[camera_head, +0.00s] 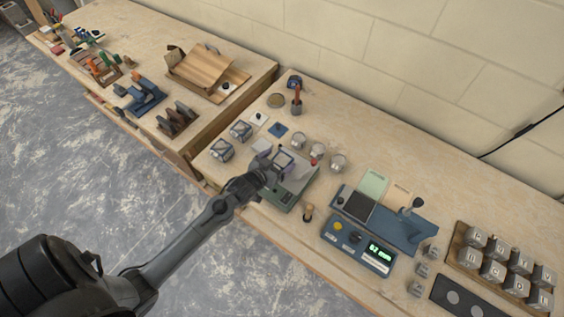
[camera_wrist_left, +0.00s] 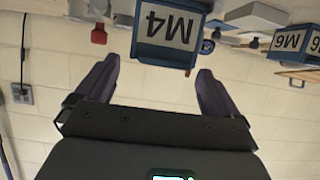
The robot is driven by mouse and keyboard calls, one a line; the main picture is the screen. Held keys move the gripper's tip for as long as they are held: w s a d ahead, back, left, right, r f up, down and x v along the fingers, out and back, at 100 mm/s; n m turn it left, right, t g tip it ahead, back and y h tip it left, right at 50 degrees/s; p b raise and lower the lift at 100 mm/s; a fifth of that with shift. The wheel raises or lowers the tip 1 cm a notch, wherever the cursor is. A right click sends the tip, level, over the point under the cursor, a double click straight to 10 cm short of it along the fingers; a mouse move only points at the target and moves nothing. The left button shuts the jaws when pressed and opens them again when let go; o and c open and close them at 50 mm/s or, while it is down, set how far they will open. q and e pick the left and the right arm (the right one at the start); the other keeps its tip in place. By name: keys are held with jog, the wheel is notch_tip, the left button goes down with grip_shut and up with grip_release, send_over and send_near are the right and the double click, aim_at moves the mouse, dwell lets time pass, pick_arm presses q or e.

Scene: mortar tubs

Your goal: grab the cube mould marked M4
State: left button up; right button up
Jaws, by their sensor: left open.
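The cube mould marked M4 (camera_head: 284,161) is a blue-grey box with a pale label. It sits on the pan of a green-and-grey scale (camera_head: 299,183) in the head view. In the left wrist view the M4 mould (camera_wrist_left: 168,35) appears upside down, its label facing the camera. My left gripper (camera_head: 271,164) is open and empty, right by the mould. In the left wrist view its two dark fingers point at the mould, one towards each side, with gaps between them and it. My right gripper is not in view.
Two similar moulds (camera_head: 222,150) (camera_head: 240,131) stand left of the scale; one marked M6 (camera_wrist_left: 287,41) shows in the wrist view. A blue device with a green display (camera_head: 357,246) is to the right.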

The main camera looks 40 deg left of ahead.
pick_arm(q)
jog(key=shift+x, duration=1.4)
jog(key=c, duration=1.2)
jog(key=shift+r, duration=0.15)
jog(key=shift+c, duration=0.7)
jog(key=shift+r, duration=0.15)
